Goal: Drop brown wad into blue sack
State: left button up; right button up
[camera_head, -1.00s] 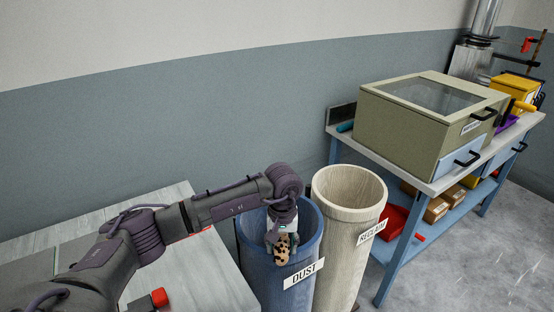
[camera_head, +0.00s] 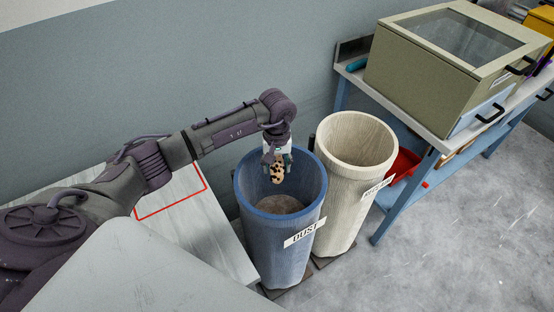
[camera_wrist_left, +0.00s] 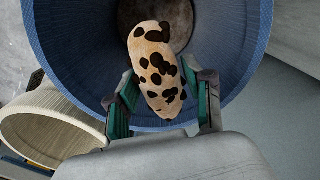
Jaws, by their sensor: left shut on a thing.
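The wad (camera_head: 278,172) is tan with dark brown spots. My left gripper (camera_head: 278,162) is shut on it, pointing down over the mouth of the blue sack (camera_head: 272,244), which bears a DUST label. In the left wrist view the spotted wad (camera_wrist_left: 157,68) sits between the green-padded fingers (camera_wrist_left: 160,100), with the blue sack (camera_wrist_left: 250,40) around and below it. The sack is open and upright, and its grey-brown bottom or contents show inside. My right gripper is not in view.
A cream sack (camera_head: 342,190) labelled RECLAIM stands close to the right of the blue one. A pale table (camera_head: 205,228) with a red outline is on the left. A blue bench (camera_head: 425,125) carries a beige box with a glass lid (camera_head: 440,70).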

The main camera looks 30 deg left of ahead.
aim_at(277, 162)
pick_arm(q)
jog(key=shift+w+f, duration=0.1)
jog(key=shift+f, duration=0.65)
jog(key=shift+d+f+b, duration=0.1)
jog(key=shift+f+b, duration=0.1)
jog(key=shift+b, duration=0.1)
jog(key=o, duration=1.2)
jog(key=shift+o, duration=0.2)
notch_tip(277, 162, up, 12)
jog(key=shift+r, duration=0.1)
